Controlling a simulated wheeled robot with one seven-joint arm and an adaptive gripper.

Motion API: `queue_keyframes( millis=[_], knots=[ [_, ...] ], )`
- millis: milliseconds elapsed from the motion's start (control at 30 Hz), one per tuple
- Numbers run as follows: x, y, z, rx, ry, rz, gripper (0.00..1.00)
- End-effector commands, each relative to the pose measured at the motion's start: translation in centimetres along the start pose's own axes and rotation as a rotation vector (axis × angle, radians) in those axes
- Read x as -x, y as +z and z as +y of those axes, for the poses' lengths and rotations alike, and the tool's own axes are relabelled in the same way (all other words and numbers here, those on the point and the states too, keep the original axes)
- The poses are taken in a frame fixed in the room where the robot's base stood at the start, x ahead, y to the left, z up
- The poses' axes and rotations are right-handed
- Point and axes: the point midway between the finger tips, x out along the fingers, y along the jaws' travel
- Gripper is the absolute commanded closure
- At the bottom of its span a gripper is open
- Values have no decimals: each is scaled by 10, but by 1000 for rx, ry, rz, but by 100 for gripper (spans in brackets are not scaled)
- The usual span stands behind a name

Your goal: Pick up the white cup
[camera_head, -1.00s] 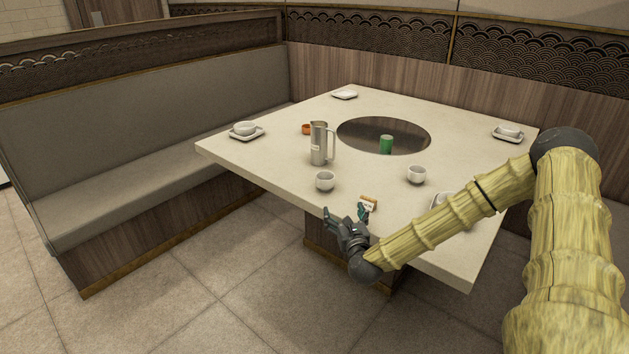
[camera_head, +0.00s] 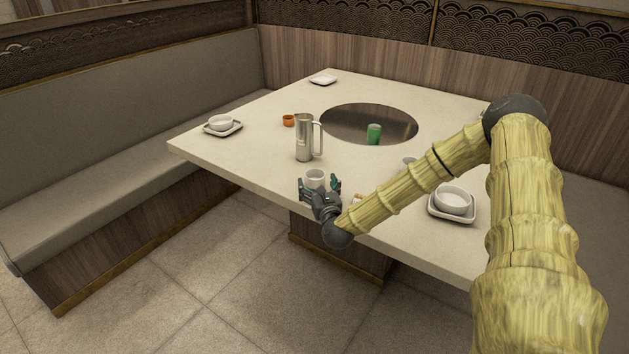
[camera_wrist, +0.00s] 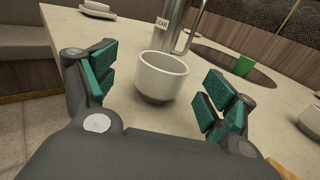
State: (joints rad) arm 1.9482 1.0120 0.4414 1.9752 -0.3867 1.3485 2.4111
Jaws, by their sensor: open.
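A white cup (camera_head: 315,178) stands upright near the front edge of the table, just in front of the metal pitcher. It also shows in the wrist view (camera_wrist: 161,77), between and a little beyond my fingers. My gripper (camera_head: 320,190) is open, with one finger on each side of the cup's near side. In the wrist view, the green-padded fingers of my gripper (camera_wrist: 157,94) show gaps to the cup on both sides. Nothing is held. The cup's lower part is partly hidden by my gripper in the head view.
A metal pitcher (camera_head: 305,138) stands close behind the cup. A second white cup (camera_head: 408,162) is partly hidden by my arm. A green can (camera_head: 374,134) stands on the dark round plate (camera_head: 345,118). A bowl (camera_head: 453,200) on a saucer is at right. An orange cup (camera_head: 288,120) is further back.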

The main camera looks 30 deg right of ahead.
Motion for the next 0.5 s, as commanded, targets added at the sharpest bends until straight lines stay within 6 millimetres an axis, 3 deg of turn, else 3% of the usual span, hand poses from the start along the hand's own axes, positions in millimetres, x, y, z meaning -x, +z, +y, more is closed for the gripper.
queue_keyframes(
  millis=[267,500],
  knots=[
    [-17,1,-2,2,-1,0,16],
    [-48,1,-7,1,-5,0,16]
  ],
)
